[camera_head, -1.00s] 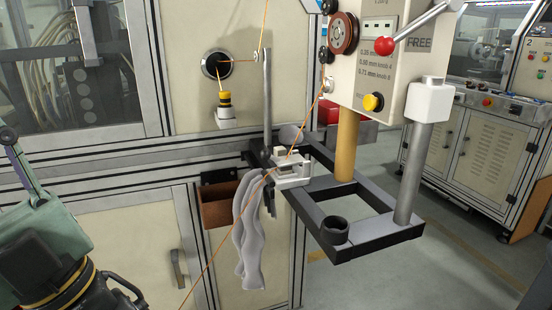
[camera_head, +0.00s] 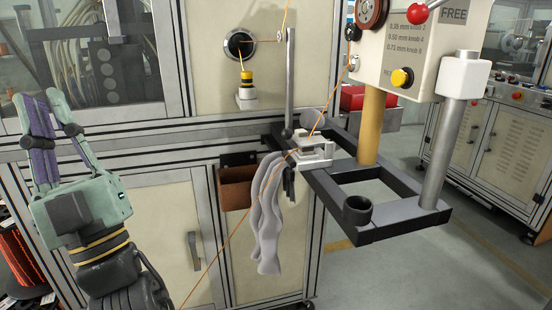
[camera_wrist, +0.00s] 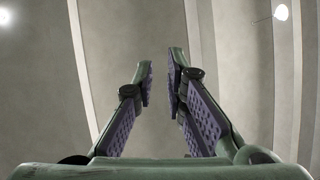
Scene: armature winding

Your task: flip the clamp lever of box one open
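A cream box (camera_head: 435,50) at the top right of the head view carries printed knob sizes and the word FREE. A lever with a red ball (camera_head: 418,12) is on its upper part and is cut off by the top edge. A small pale clamp-like block (camera_head: 313,152) sits lower, at the frame's left edge, with the copper wire passing by it. My gripper (camera_head: 43,97) is at the far left, fingers pointing up, well apart from box and lever. In the wrist view my gripper (camera_wrist: 160,72) is open with nothing between its fingers.
A dark frame (camera_head: 400,236) with a round cup (camera_head: 356,211) juts out below the box. Grey cloth (camera_head: 267,225) hangs beside a brown bin (camera_head: 236,187). Copper wire runs diagonally across the middle. A red container (camera_head: 365,97) stands behind the yellow post (camera_head: 370,130).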

